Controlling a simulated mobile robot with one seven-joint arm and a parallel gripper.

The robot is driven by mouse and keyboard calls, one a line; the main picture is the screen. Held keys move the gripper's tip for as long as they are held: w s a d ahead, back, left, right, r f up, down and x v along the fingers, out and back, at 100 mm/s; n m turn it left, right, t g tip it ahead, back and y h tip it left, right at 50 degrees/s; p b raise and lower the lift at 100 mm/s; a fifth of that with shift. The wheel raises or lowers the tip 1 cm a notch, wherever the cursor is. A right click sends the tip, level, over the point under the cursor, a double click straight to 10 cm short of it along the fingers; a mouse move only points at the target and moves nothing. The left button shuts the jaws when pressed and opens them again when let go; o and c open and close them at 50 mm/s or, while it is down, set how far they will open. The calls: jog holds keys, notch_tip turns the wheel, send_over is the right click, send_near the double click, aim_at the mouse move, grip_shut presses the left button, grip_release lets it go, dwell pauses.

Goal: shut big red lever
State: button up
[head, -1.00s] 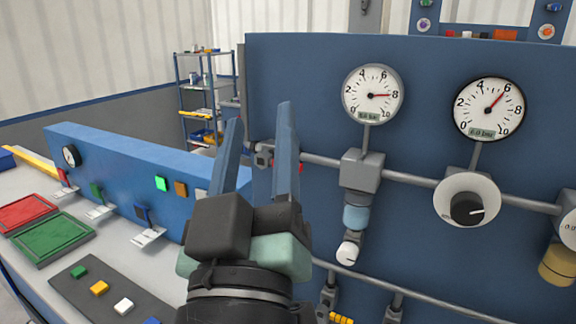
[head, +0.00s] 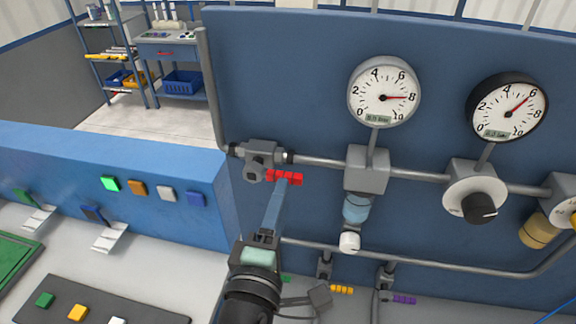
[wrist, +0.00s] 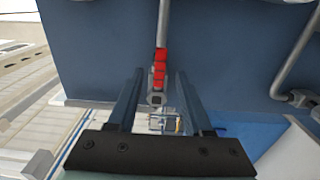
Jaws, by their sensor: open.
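The big red lever (head: 284,178) is on the grey valve body (head: 262,156) at the left end of the upper pipe on the blue panel. Its red segmented handle points right, roughly along the pipe. My gripper (head: 283,187) reaches up in front of the panel, its fingertips close to the handle in the head view. In the wrist view the red lever (wrist: 160,68) shows between and beyond the two fingers of my gripper (wrist: 156,72), which stand apart with nothing held. I cannot tell whether a finger touches the lever.
Two dial gauges (head: 384,92) (head: 508,108) and a white-ringed knob (head: 476,192) are to the right on the panel. A lower pipe (head: 400,258) has small yellow (head: 342,290) and purple (head: 404,299) levers. A blue console (head: 110,180) with buttons stands to the left.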

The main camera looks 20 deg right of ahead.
aim_at(286, 174)
jog(key=shift+p+x, duration=0.85)
jog(key=shift+x, duration=2.25)
jog(key=shift+a, duration=0.1)
grip_shut()
